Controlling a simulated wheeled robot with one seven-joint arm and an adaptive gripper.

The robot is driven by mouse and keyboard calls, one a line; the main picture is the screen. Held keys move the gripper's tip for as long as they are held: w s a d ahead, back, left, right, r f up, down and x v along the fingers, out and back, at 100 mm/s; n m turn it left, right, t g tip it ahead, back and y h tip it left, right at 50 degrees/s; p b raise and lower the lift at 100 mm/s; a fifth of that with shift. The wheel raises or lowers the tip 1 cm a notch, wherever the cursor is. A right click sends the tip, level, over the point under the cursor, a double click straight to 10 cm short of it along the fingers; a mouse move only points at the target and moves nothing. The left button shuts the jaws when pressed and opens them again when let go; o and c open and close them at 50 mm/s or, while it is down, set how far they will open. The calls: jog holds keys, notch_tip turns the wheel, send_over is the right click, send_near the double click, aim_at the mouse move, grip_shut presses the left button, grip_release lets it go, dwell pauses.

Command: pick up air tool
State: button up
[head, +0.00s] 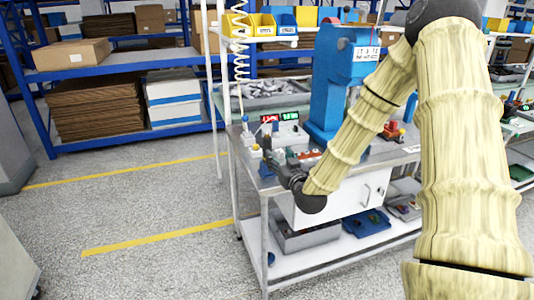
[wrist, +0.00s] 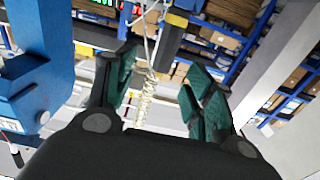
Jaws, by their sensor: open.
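A white coiled hose (head: 240,45) hangs at the left end of the workbench in the head view. It also shows in the wrist view (wrist: 145,100), between my fingers in the picture; its distance cannot be told. I cannot make out the air tool for certain. A dark and yellow object (wrist: 172,38) shows beyond the fingertips in the wrist view and I cannot tell what it is. My gripper (wrist: 162,82) is open, with its green-padded fingers apart and nothing seen held. In the head view my gripper (head: 280,162) is small, near the bench's left front corner.
A tall blue machine (head: 335,85) stands on the metal workbench (head: 395,155), close right of my gripper. Red and green displays (head: 280,117) stand behind the gripper. Trays lie on the lower shelf. Blue racks (head: 125,65) with boxes stand behind. The floor at left is clear.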

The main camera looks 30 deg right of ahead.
aim_at(269, 147)
jog(key=shift+a+p+x, duration=0.15)
jog(key=shift+p+x, duration=0.2)
jog(key=shift+x, duration=1.35)
jog(key=shift+a+p+x, duration=0.2)
jog(key=shift+p+x, duration=0.15)
jog(key=shift+x, duration=1.35)
jog(key=shift+a+p+x, duration=0.15)
jog(key=shift+p+x, duration=0.2)
jog(key=shift+x, duration=1.4)
jog(key=shift+f, duration=0.2)
jog(key=shift+w, duration=0.1)
jog(key=c, duration=1.1)
